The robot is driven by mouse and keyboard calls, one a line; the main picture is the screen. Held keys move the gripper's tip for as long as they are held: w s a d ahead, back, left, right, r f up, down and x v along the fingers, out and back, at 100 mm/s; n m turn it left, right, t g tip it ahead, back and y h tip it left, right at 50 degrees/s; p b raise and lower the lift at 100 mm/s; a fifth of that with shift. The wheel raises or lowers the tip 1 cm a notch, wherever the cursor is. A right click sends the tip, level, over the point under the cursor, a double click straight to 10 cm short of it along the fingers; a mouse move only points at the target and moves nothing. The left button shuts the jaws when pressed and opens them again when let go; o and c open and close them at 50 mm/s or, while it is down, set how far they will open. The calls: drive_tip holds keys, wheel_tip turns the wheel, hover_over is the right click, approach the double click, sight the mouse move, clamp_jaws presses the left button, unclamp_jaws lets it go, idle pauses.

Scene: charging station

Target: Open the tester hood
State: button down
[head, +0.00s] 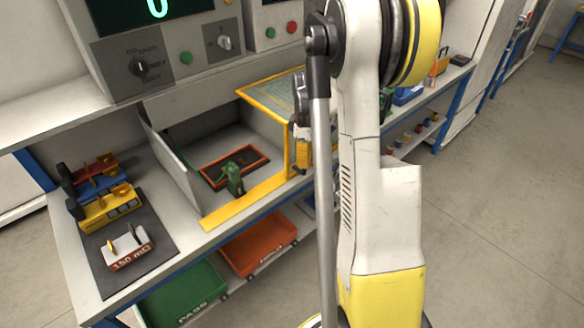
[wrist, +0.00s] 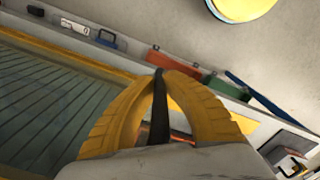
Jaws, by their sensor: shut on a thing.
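The tester hood (head: 272,97) has a yellow frame and a greenish ribbed pane. In the head view it stands raised over the tester bay, and the bay floor shows under it. In the wrist view the hood pane (wrist: 45,95) fills the left side. My gripper (head: 303,150) is at the hood's right side, partly hidden by my arm. In the wrist view the yellow fingers of my gripper (wrist: 158,85) close around a dark bar, apparently the hood handle (wrist: 159,118). Inside the bay are an orange-framed plate (head: 228,165) and a green piece (head: 234,180).
A grey mat (head: 155,262) at the left holds several meters and a white block marked 150 mΩ (head: 128,248). A green bin (head: 190,292) and an orange bin (head: 258,247) sit under the bench. The control panel (head: 150,60) stands behind. The floor at right is open.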

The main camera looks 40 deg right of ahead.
drive_tip(key=shift+d, duration=0.45)
drive_tip(key=shift+w, duration=0.1)
drive_tip(key=c, duration=1.4)
unclamp_jaws()
wheel_tip(320, 180, up, 12)
